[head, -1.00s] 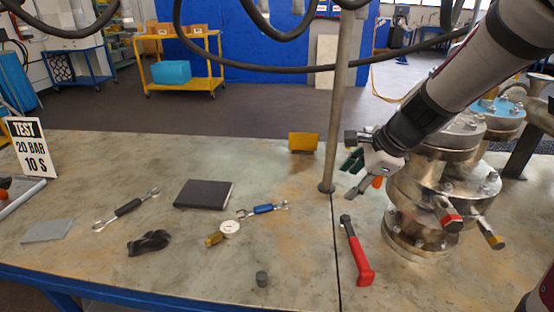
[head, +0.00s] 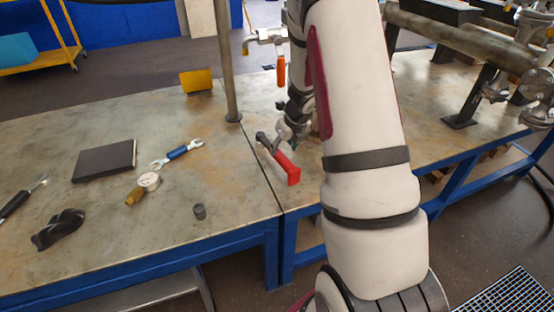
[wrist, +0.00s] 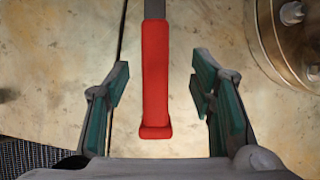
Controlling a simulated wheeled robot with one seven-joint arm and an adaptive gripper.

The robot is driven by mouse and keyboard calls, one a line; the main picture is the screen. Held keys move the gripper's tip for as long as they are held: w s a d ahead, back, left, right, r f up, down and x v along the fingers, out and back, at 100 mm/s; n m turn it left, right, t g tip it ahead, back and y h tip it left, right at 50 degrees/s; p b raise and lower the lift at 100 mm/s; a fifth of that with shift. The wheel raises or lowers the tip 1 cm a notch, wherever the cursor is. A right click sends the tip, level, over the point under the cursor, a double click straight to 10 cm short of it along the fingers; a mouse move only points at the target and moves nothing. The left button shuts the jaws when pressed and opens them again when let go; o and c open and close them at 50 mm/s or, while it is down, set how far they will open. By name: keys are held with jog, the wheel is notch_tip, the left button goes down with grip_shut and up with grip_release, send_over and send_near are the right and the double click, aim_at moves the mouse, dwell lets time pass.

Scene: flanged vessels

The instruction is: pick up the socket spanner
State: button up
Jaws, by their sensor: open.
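The socket spanner, with a red handle and grey shaft, lies on the bench in the head view (head: 281,160). In the wrist view its red handle (wrist: 155,75) points toward me, and its grey shaft runs out of the top edge. My gripper (wrist: 160,88) is open, with one green-padded finger on each side of the handle. Gaps show on both sides, the right one a little wider. I cannot tell how high the fingers are above the bench. In the head view my arm and wrist hang just behind the spanner, and the fingertips are hard to make out.
A flanged metal vessel (wrist: 300,35) stands close to the right finger. A steel post (head: 226,65) rises behind. A blue-handled spanner (head: 180,151), gauge (head: 149,181), dark notebook (head: 105,161), small grey cylinder (head: 199,211) and black cloth-like item (head: 58,229) lie left on the bench.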

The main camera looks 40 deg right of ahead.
aim_at(279, 153)
jog(key=b+x, duration=0.1)
jog(key=x, duration=0.2)
jog(key=b+x, duration=0.1)
jog(key=x, duration=0.2)
jog(key=shift+w+a+f+b, duration=0.2)
jog(key=shift+w+b, duration=0.05)
jog(key=shift+b, duration=0.15)
jog(key=shift+r, duration=0.15)
grip_shut()
